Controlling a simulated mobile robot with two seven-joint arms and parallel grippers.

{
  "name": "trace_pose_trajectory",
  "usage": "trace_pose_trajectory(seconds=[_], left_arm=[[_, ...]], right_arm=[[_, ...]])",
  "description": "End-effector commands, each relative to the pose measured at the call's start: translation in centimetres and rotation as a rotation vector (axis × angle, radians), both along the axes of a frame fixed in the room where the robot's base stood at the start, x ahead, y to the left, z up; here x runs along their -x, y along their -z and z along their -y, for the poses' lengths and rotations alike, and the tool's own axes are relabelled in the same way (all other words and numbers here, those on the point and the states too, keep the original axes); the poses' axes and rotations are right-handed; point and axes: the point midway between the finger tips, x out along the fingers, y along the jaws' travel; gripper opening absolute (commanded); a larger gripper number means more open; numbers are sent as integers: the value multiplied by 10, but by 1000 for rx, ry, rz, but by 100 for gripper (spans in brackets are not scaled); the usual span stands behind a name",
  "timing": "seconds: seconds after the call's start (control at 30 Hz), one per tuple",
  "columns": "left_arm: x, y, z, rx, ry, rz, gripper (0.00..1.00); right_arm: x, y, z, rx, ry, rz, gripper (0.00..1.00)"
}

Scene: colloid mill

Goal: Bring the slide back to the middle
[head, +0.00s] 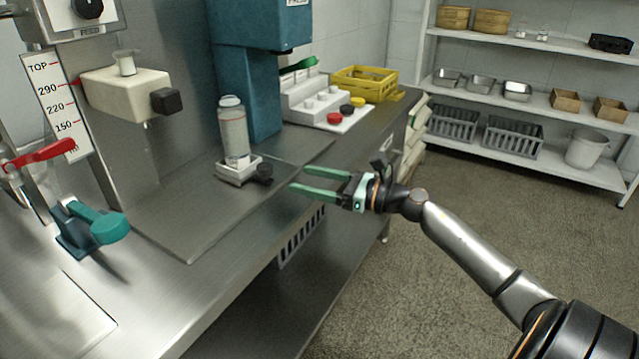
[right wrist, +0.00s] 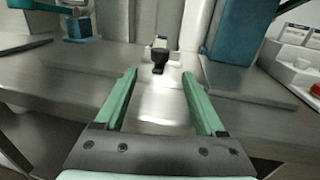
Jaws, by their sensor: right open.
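The slide (head: 238,172) is a small white block on the steel worktop, with a black knob (head: 265,174) on its right side. A clear lidded bottle (head: 233,130) stands upright on it. My right gripper (head: 297,178) is open and empty, its green fingers pointing left toward the knob, apart from it. In the right wrist view the knob (right wrist: 160,58) shows beyond and between the fingertips (right wrist: 159,74), with part of the slide behind it. The slide's track cannot be made out. My left gripper is not in view.
A teal press column (head: 248,90) rises behind the bottle. A red lever (head: 40,153) and a teal handle (head: 98,224) stand at the left. A button panel (head: 330,110) and a yellow crate (head: 365,82) are farther back. The worktop in front of the slide is clear.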

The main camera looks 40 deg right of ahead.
Motion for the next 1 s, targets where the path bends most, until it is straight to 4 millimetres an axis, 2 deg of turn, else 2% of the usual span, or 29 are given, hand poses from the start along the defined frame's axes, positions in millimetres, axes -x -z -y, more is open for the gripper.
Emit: trace_pose_trajectory(seconds=[0.1,0.3,1.0], left_arm=[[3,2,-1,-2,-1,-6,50],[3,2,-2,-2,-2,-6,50],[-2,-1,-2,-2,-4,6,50]], right_arm=[[10,1,5,0,0,-1,72],[18,0,10,0,0,0,72],[18,0,10,0,0,0,72]])
